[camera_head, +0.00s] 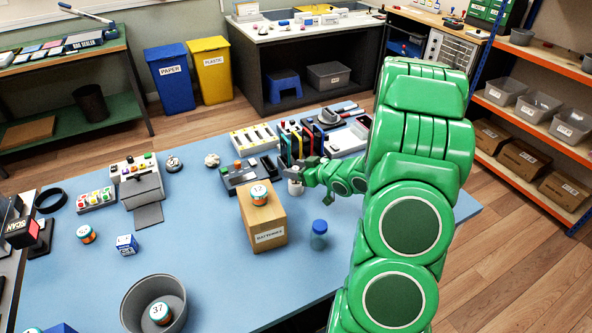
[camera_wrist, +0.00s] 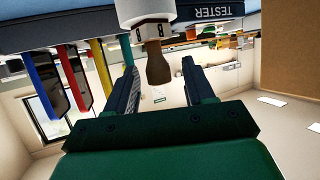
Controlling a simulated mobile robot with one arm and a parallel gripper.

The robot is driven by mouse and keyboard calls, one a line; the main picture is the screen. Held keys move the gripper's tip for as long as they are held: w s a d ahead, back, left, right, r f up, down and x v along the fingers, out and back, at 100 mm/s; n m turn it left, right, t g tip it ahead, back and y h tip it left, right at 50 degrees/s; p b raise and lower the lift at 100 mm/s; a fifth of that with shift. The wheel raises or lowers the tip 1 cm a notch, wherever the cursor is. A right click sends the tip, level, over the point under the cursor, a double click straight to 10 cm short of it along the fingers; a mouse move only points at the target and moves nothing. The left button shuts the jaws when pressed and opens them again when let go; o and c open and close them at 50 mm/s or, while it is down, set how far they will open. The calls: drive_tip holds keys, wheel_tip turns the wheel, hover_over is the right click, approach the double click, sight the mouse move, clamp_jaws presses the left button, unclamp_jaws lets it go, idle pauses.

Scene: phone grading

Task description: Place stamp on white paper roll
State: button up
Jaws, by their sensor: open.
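A brown-handled stamp (camera_wrist: 158,66) shows in the wrist view, which is turned upside down. In the head view, the white roll (camera_head: 295,187) stands on the blue table just below my gripper (camera_head: 297,172). In the wrist view my gripper (camera_wrist: 161,75) is open, with the handle in line with the gap between its fingers. I cannot tell whether the fingers touch the handle. The stamp is too small or hidden in the head view.
A cardboard battery box (camera_head: 263,222) with a round numbered jar (camera_head: 259,194) on top stands in front of the roll. A blue-lidded bottle (camera_head: 319,235) is to its right. Coloured upright racks (camera_head: 303,138) stand close behind my gripper.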

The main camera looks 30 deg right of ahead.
drive_tip(key=v, duration=1.1)
drive_tip(key=shift+s+r, duration=0.2)
drive_tip(key=shift+s, duration=0.1)
